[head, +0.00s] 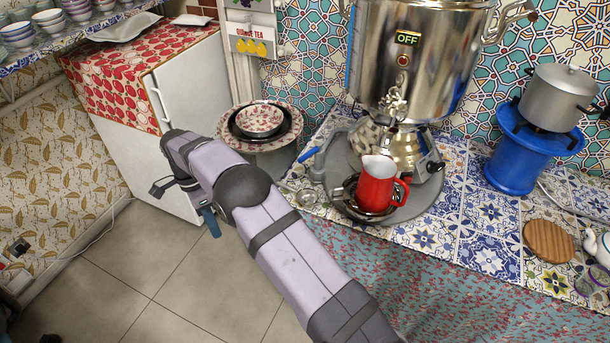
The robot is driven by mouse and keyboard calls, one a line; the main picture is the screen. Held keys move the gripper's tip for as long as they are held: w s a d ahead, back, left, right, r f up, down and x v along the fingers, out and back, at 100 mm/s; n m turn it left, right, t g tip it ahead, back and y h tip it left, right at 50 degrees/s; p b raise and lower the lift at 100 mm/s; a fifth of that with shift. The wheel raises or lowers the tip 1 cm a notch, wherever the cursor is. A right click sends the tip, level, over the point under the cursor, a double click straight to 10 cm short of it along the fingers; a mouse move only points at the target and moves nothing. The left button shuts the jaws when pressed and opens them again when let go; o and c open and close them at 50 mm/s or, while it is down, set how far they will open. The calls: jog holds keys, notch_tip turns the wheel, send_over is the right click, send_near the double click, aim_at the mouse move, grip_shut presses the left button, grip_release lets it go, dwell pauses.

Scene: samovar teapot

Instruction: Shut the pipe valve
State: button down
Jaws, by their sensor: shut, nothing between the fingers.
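A blue lever (309,153) sticks out to the left from a grey fitting beside the samovar's base, and looks like the pipe valve's handle. From this view I cannot tell whether the valve is open or shut. My gripper (160,188) is at the far left end of my arm, over the floor in front of the white fridge. It is small and dark here, shut and empty, and well to the left of the lever, not touching it. A blue object (210,221) shows just below my wrist, partly hidden; I cannot tell what it is.
The steel samovar (420,75) bears an "OFF" sign. Stacked plates (262,121) stand left of the lever. The white fridge (190,95) is behind my gripper. The tiled floor is open.

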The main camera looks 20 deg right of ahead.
jog(key=s+a+f+m+t+y+b, duration=0.1)
jog(key=s+a+f+y, duration=0.3)
jog(key=a+f, duration=0.5)
jog(key=w+d+f+m+t, duration=0.1)
jog(key=d+f+m+t, duration=0.35)
jog(key=f+m, duration=0.2)
jog(key=w+d+r+m+t+h, duration=0.1)
jog(key=d+m+t+h, duration=0.4)
jog(key=d, duration=1)
jog(key=t+h, duration=0.4)
jog(key=h, duration=0.8)
send_near(310, 153)
jog(key=s+a, duration=0.1)
jog(key=s, duration=0.7)
jog(key=w+d+p, duration=0.4)
jog(key=w+d, duration=0.1)
jog(key=w, duration=0.5)
jog(key=shift+d+f, duration=0.2)
jog(key=shift+f, duration=0.1)
